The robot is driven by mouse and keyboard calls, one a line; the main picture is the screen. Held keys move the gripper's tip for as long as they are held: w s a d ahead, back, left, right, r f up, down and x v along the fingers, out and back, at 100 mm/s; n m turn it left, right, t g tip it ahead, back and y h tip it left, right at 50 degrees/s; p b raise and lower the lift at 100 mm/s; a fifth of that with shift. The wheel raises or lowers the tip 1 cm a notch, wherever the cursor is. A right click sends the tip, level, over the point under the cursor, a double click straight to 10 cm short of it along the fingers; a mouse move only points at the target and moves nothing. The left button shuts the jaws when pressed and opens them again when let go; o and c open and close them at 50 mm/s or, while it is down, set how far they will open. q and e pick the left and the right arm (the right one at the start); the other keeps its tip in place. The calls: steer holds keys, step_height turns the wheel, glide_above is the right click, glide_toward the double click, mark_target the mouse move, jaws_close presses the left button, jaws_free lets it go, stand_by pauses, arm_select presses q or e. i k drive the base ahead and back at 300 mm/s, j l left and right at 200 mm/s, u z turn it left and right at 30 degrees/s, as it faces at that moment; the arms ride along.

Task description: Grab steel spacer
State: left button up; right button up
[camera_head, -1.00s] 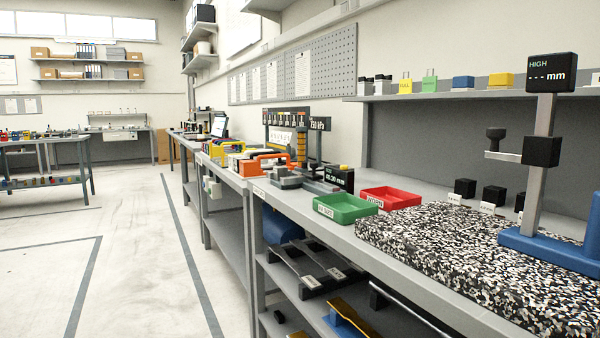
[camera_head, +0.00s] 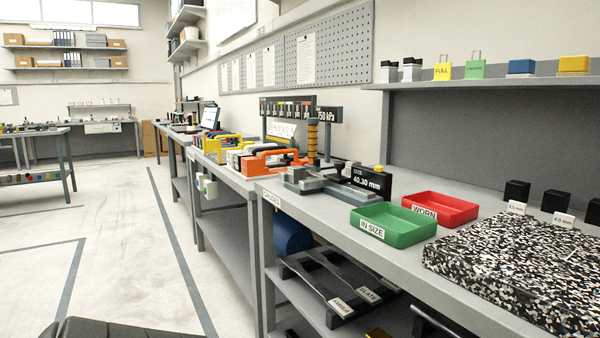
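I cannot make out a steel spacer for certain in this view. Long dark pieces with white labels lie on the shelf under the bench; one label (camera_head: 370,294) seems to read PLATE, and the other label (camera_head: 340,307) is too small to read surely. Neither gripper is in view. A dark rounded shape at the bottom left edge looks like part of my own arm, with no fingers showing.
The grey bench (camera_head: 335,208) holds a green IN SIZE tray (camera_head: 392,228), a red WORN tray (camera_head: 440,209), a speckled slab (camera_head: 520,258) and a display (camera_head: 372,182) reading 40.30 mm. The floor at left is clear.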

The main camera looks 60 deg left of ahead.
mark_target(295, 174)
steer(key=j, duration=0.8)
steer(key=k+j+z, duration=0.1)
steer(key=j, duration=1.45)
steer(key=k+z, duration=0.05)
